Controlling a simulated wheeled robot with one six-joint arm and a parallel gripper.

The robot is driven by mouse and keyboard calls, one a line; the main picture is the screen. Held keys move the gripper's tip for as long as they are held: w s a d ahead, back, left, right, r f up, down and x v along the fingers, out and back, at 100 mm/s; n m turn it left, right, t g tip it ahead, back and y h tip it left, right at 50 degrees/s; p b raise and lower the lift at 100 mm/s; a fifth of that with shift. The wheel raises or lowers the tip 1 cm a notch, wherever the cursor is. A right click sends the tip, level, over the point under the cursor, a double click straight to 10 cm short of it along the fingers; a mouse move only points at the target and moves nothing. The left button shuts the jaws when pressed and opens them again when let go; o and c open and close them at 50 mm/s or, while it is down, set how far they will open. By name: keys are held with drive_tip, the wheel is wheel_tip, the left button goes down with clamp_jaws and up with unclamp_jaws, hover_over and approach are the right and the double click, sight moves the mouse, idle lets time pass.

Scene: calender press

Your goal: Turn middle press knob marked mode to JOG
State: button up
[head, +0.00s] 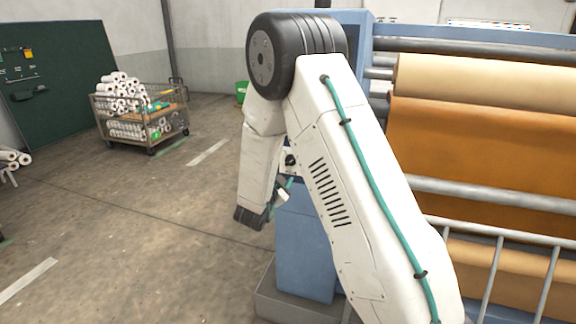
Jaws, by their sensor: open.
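My white arm rises from the lower right, bends at a black elbow joint at the top and drops to a dark wrist. Small dark and white parts beside the wrist appear to be my gripper (281,194), mostly hidden by the forearm; its fingertips are not clear. It is beside the blue end housing of the press (304,250). A small black round part (290,160) on a light patch shows between the arm links; I cannot tell whether it is a press knob. The mode knob and its JOG mark cannot be made out.
The press rolls carry tan and orange sheet (480,135) at the right, with a metal guard rail (493,275) in front. A wire cart (140,127) of white rolls stands at the back left, near a dark green board (60,85). The floor between is clear.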

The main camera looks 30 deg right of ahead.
sight(289, 163)
drive_tip(key=x, duration=0.7)
drive_tip(key=shift+d, duration=0.1)
drive_tip(key=c, duration=1)
